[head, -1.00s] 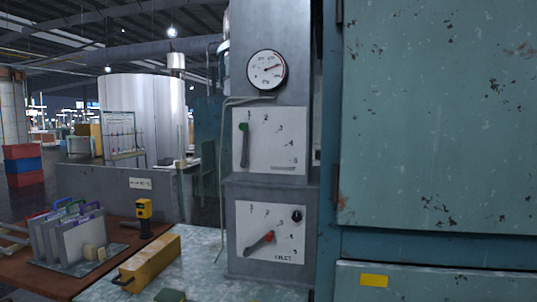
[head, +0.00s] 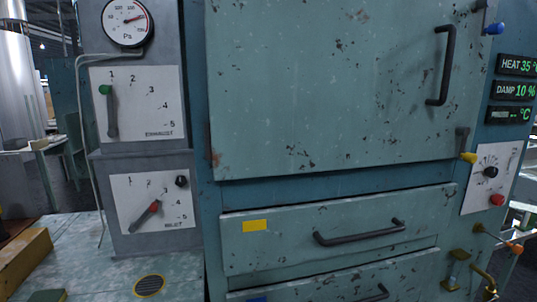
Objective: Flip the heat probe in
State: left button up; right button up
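I cannot tell for sure which part is the heat probe. On the right side of the teal oven cabinet (head: 330,90), a thin rod with an orange end (head: 514,247) sticks out low down. A yellow-tipped lever (head: 468,157) and a blue-tipped lever (head: 494,28) sit higher up. A display panel (head: 507,114) reads dashes and °C, below panels reading heat 35 and damp 10 %. Neither of my grippers is in view.
The oven door has a dark vertical handle (head: 447,65) and is shut. Drawers with dark handles (head: 360,232) lie below. Left stands a grey column with a gauge (head: 127,22), an exhaust lever (head: 111,112) and an inlet lever (head: 145,217). A yellow block (head: 24,262) sits lower left.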

aim_at(517, 249)
jog(key=z, duration=1.6)
jog(key=k, duration=0.65)
jog(key=z, duration=0.3)
jog(key=i, duration=0.7)
jog(key=z, duration=0.6)
jog(key=i, duration=0.95)
jog(key=z, duration=0.05)
